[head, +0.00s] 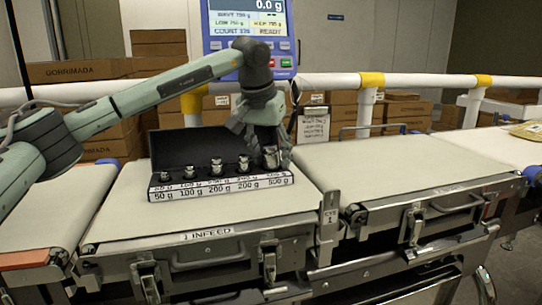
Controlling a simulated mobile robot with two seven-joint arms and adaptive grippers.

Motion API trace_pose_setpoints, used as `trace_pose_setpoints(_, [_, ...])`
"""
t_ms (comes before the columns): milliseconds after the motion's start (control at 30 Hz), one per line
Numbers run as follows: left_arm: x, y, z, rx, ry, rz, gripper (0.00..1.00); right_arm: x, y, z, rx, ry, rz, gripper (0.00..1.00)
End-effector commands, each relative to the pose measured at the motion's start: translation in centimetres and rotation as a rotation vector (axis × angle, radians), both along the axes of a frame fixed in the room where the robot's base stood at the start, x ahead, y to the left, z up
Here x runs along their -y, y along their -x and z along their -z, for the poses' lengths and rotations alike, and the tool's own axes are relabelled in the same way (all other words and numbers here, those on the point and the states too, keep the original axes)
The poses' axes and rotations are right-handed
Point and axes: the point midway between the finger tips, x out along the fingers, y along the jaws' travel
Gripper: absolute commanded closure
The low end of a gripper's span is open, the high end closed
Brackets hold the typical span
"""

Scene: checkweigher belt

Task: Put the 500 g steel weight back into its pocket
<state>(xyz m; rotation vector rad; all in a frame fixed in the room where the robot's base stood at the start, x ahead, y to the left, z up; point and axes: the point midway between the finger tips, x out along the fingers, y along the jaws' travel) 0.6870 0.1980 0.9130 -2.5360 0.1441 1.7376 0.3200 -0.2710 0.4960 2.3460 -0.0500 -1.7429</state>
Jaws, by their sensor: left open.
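The 500 g steel weight (270,158) is a shiny cylinder at the right end of the black weight case (193,144), above the "500 g" label. It looks upright in or over its pocket; its base is hidden, so I cannot tell how deep it sits. My left gripper (263,144) is open, pointing down over the case's right end, with its fingers close around or beside the weight's top. Contact cannot be made out. Several smaller weights (216,167) stand in a row to the left, behind their labels. My right gripper is not in view.
The case stands on the pale infeed belt (125,222). Another belt (410,172) to the right is mostly clear, with a packet (528,131) at the far right. A display (250,30) reading 0.0 g, a white rail (325,80) and cardboard boxes (405,112) stand behind.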

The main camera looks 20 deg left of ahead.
Motion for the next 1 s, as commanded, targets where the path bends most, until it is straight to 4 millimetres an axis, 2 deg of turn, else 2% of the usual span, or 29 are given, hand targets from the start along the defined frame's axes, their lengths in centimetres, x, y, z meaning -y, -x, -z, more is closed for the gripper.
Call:
trace_pose_setpoints(167, [0.0, 0.2, -0.7, -0.001, 0.000, 0.000, 0.48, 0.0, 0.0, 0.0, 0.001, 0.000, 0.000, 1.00])
trace_pose_setpoints(267, [-0.1, 0.7, -2.2, 0.002, 0.000, 0.000, 0.48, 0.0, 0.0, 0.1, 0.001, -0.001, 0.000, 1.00])
trace_pose_setpoints(500, [-0.3, 2.5, -7.2, 0.003, -0.001, 0.000, 0.48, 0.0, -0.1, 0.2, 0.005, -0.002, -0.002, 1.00])
trace_pose_setpoints(700, [-0.4, 3.8, -10.2, 0.000, -0.001, 0.001, 0.48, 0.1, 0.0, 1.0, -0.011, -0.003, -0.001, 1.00])
trace_pose_setpoints(800, [-0.4, 4.1, -11.0, 0.000, -0.001, 0.001, 0.48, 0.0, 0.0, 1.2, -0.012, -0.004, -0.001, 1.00])
trace_pose_setpoints(1000, [-0.5, 4.3, -11.4, -0.002, -0.001, 0.001, 0.48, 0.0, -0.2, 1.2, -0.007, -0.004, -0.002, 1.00])
